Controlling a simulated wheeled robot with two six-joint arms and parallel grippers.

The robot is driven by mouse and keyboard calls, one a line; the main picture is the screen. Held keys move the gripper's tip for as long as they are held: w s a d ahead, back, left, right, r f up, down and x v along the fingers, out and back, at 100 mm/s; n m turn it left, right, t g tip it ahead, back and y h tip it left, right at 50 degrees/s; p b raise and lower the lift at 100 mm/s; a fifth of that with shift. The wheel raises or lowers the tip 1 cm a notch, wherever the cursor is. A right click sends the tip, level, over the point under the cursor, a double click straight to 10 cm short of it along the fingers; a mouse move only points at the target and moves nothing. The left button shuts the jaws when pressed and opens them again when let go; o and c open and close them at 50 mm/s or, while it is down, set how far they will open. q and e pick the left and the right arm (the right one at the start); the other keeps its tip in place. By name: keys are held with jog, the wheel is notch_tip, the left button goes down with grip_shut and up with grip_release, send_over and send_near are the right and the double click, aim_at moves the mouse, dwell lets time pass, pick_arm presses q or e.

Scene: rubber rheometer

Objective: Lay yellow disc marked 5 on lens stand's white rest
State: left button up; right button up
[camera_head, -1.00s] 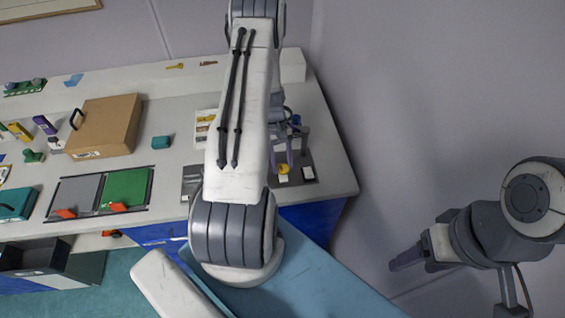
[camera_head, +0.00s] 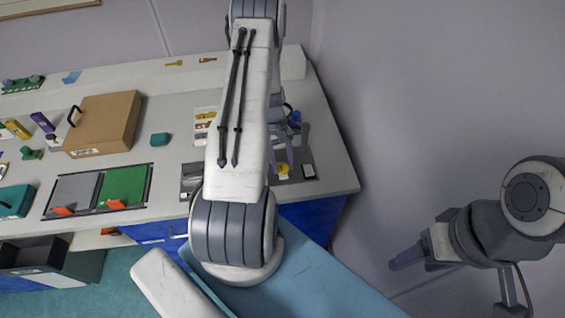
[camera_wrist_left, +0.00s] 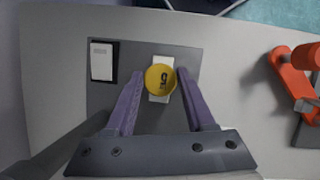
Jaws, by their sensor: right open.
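The yellow disc marked 5 (camera_wrist_left: 160,77) lies flat over a white rest (camera_wrist_left: 160,98) on a dark grey plate (camera_wrist_left: 215,60). In the head view the disc (camera_head: 283,169) shows near the counter's right end. My left gripper (camera_wrist_left: 160,72) is open, with a purple finger on each side of the disc and a visible gap at both sides. In the head view my left gripper (camera_head: 283,157) is partly hidden by its own arm. My right gripper (camera_head: 405,258) is open and empty, off the counter at the right.
A second white pad (camera_wrist_left: 102,60) sits in a black recess on the plate. An orange object (camera_wrist_left: 295,75) stands to the right in the wrist view.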

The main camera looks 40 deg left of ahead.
pick_arm(q)
jog(key=o, duration=0.4)
jog(key=shift+r, duration=0.1)
jog(key=shift+w+a+r, duration=0.1)
jog(key=shift+a+r, duration=0.05)
jog(key=shift+r, duration=0.15)
jog(key=b+v, duration=0.3)
jog(key=v, duration=0.6)
jog(key=shift+r, duration=0.3)
